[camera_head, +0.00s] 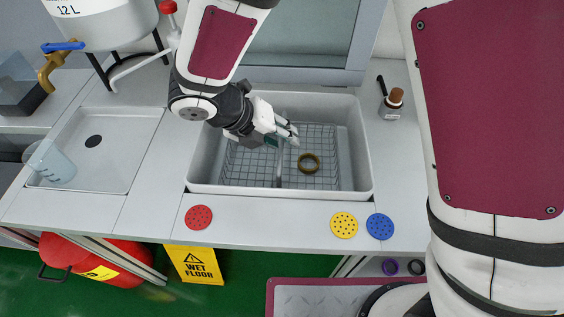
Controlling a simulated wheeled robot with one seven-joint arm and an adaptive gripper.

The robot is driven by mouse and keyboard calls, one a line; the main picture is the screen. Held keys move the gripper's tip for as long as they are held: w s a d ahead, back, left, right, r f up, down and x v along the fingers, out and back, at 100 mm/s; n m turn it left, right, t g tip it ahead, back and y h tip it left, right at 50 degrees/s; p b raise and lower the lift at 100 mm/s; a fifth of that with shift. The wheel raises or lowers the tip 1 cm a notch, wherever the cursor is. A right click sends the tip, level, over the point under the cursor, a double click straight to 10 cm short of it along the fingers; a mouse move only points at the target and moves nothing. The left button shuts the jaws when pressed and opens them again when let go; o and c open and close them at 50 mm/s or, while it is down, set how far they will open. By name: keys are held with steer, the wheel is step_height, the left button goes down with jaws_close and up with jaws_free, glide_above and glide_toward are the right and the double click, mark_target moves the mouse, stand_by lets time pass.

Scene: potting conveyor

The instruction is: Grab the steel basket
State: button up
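The steel basket (242,168) is a wire-mesh basket inside the light grey basin (207,150) at the middle of the counter. A pale upright bar (279,170) shows across its middle. An olive-brown ring (309,163) lies in its right part. My gripper (290,133) reaches in from the upper left, over the back middle of the basket near the top of the bar. The gripper and wrist hide part of the basket's back left. I cannot tell whether the fingers touch the bar or how far apart they are.
Red (198,217), yellow (344,225) and blue (380,226) discs lie on the counter's front strip. A brown-topped bottle (391,103) stands right of the basin. A draining tray (95,150) with a tilted clear cup (51,161) is left. A white tank (100,22) stands back left.

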steer(key=shift+w+d+f, duration=0.15)
steer(key=shift+d+f, duration=0.1)
steer(key=shift+f, duration=0.15)
jaws_close()
steer(key=shift+r, duration=0.15)
